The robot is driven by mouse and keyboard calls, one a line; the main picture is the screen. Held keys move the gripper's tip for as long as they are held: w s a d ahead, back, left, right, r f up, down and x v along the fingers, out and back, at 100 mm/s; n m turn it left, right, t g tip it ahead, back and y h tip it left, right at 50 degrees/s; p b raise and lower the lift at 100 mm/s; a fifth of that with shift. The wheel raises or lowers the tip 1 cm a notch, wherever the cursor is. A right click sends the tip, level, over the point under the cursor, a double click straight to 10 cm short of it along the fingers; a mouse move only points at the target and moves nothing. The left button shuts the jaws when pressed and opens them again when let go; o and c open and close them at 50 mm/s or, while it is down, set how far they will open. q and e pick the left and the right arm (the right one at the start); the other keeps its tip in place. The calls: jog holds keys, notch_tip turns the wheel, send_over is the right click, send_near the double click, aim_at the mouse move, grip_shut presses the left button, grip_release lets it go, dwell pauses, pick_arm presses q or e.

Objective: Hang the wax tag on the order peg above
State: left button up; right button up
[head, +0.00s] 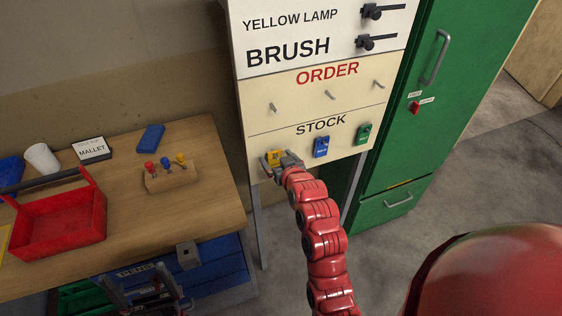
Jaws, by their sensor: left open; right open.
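A yellow tag (274,156), a blue tag (320,148) and a green tag (363,133) hang in the STOCK row of a cream board (298,124). Their small lettering is too small to read, so I cannot tell which is the wax tag. Above them the ORDER row has a left peg (273,108), a middle peg (330,95) and a right peg (379,85), all bare. My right gripper (277,162) is open at the yellow tag, its fingers about the tag's sides; contact is unclear. My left gripper (143,287) is open and empty, low in front of the workbench.
The wooden workbench (215,205) at left holds a red tote (60,228), a peg block (172,178), a white cup (42,157) and a MALLET box (91,148). A green cabinet (450,110) stands right of the board. Dark hooks (378,42) stick out above ORDER.

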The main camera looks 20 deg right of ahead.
jog(key=shift+w+f, duration=0.2)
jog(key=shift+w, duration=0.1)
jog(key=c, duration=1.4)
jog(key=shift+r, duration=0.1)
jog(key=shift+r, duration=0.3)
jog(key=shift+s, duration=0.2)
jog(key=shift+s+d+b, duration=0.1)
jog(key=shift+s+b, duration=0.35)
jog(key=shift+s, duration=1.95)
jog(key=shift+s, duration=0.1)
